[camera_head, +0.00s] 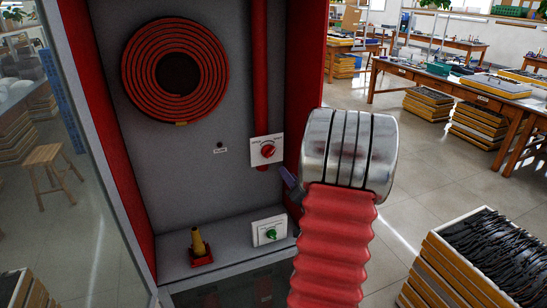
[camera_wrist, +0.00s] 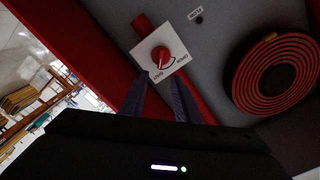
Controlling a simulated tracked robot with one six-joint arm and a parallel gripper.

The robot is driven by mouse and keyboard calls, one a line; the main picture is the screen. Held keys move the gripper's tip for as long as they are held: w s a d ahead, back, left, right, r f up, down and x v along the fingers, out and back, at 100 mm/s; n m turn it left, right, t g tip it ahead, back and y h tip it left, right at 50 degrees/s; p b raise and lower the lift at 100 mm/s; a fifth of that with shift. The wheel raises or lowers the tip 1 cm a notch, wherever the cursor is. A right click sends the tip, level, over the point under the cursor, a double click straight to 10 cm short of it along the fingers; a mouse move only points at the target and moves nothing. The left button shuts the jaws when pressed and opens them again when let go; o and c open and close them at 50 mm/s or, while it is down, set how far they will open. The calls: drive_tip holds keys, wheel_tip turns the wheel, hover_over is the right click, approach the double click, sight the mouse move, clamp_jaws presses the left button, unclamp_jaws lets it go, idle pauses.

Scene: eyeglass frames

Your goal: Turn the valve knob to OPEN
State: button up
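The red valve knob (camera_head: 268,150) sits on a white square plate (camera_head: 259,144) on the cabinet's back wall, over a red vertical pipe. In the wrist view the red knob (camera_wrist: 160,57) is in front of my gripper (camera_wrist: 160,80), whose two dark fingers are apart with nothing between them. The fingertips appear short of the knob, near the plate's lower edge in the picture. Small lettering and a dial arc show on the plate, but I cannot read them surely. In the head view one finger of my gripper (camera_head: 288,178) shows; the arm hides the rest.
A green knob (camera_head: 271,234) on another white plate (camera_head: 284,228) and a yellow nozzle (camera_head: 198,245) are on the cabinet's lower ledge. A coiled red hose (camera_head: 130,75) hangs at the upper left. The red cabinet side wall (camera_head: 305,70) is close to my arm.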

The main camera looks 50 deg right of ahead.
sight(272, 154)
idle(0.3)
drive_tip(key=x, duration=1.4)
drive_tip(key=shift+c, duration=0.4)
clamp_jaws()
drive_tip(key=shift+s+d, duration=0.1)
drive_tip(key=shift+d, duration=0.1)
drive_tip(key=shift+a, duration=0.2)
